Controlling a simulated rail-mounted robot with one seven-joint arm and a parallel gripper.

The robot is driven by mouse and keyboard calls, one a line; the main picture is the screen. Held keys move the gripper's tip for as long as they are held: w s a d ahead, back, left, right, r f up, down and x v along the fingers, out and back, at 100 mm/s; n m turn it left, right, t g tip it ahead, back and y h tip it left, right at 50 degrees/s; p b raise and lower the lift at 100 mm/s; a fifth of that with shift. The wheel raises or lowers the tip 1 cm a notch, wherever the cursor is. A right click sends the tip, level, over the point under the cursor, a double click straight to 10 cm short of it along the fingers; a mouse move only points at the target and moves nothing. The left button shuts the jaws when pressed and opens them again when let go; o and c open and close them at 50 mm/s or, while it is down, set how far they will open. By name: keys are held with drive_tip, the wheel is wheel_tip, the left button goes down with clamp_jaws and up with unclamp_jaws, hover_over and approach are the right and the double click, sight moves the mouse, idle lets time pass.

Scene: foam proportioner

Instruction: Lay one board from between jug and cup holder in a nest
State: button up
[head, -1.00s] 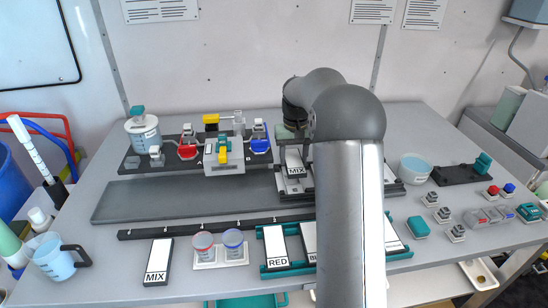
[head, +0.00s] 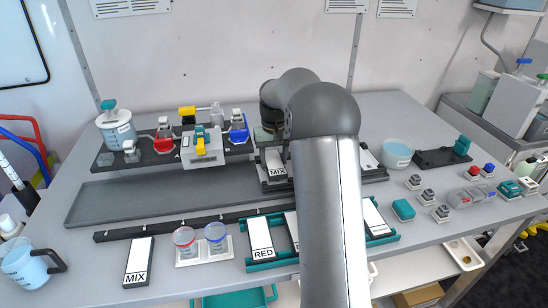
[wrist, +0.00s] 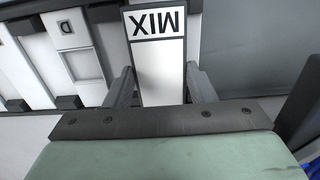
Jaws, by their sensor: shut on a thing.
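A white board marked MIX (head: 275,161) is at the left end of the dark nest rack (head: 278,184) behind the teal rack. In the wrist view, my gripper (wrist: 161,88) is shut on this MIX board (wrist: 160,60), with one finger along each long side. I cannot tell whether the board rests fully in its nest. Another MIX board (head: 138,262) lies on the table between the jug (head: 25,265) and the cup holder (head: 204,250). In the head view my arm hides most of the gripper and part of the rack.
The teal rack (head: 272,264) with a RED board (head: 261,238) stands in front. A grey tray (head: 150,200) lies left of the nest rack. The proportioner (head: 202,150) is behind, a bowl (head: 397,153) is to the right. Small blocks stand at the right.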

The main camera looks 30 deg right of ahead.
drive_tip(key=shift+f, duration=0.25)
drive_tip(key=shift+f, duration=0.3)
drive_tip(key=o, duration=1.5)
drive_tip(key=shift+c, duration=0.2)
drive_tip(key=shift+r, duration=0.1)
